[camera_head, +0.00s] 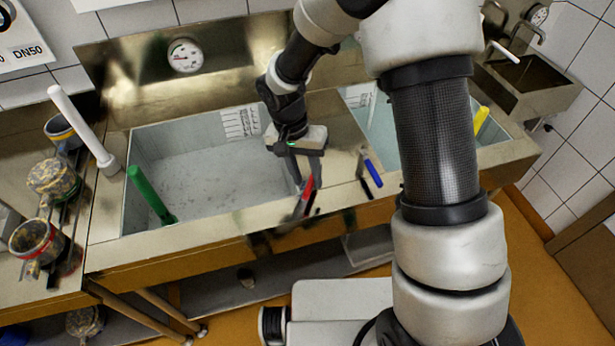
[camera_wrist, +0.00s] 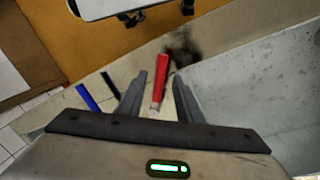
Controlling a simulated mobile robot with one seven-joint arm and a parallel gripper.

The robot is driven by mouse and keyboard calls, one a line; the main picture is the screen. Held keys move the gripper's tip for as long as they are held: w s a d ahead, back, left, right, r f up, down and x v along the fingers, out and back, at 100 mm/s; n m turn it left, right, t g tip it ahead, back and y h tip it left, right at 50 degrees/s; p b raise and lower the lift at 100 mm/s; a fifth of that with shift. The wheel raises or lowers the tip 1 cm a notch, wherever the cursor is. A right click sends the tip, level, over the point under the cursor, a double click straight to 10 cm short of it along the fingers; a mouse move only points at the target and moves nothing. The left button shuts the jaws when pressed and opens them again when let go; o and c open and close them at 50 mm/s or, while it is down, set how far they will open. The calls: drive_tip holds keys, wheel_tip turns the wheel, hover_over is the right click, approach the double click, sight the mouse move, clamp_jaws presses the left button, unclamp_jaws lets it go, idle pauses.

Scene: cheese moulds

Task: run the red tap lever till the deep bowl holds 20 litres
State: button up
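The red tap lever (camera_head: 308,188) stands at the front right edge of the left sink bowl (camera_head: 190,165). My gripper (camera_head: 302,178) is open, just above it. In the wrist view the red lever (camera_wrist: 162,80) shows between the two spread fingers of my gripper (camera_wrist: 158,80), with a gap to the left finger and a smaller one to the right; contact is not clear. The left bowl has a grey interior and a marked scale plate (camera_head: 240,122); its fill level is hard to read. The right bowl (camera_head: 380,118) is partly hidden by my arm. Which is the deep one is unclear.
A blue lever (camera_head: 372,166) stands close right of the red one, with a black piece beside it. A green handle (camera_head: 150,194), a white pipe (camera_head: 82,128) and a yellow handle (camera_head: 481,120) stand around the bowls. A round dial (camera_head: 185,55) is on the backsplash.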

drive_tip(key=shift+d+f, duration=0.1)
drive_tip(key=shift+f, duration=0.4)
clamp_jaws()
drive_tip(key=shift+s+d+f+n+b, duration=0.1)
drive_tip(key=shift+s+d+n+b, duration=0.05)
drive_tip(key=shift+d+n+b, duration=0.5)
drive_tip(key=shift+s+d+n+b, duration=0.15)
drive_tip(key=shift+d+n+b, duration=0.25)
drive_tip(key=shift+n, duration=0.45)
drive_tip(key=shift+d+n+t+b, duration=0.35)
drive_tip(key=shift+d+n, duration=0.2)
drive_tip(key=shift+n, duration=0.4)
drive_tip(key=shift+d+n+t+b, duration=0.3)
drive_tip(key=shift+d+n, duration=0.25)
drive_tip(key=shift+n, duration=0.4)
drive_tip(key=shift+w, duration=0.1)
unclamp_jaws()
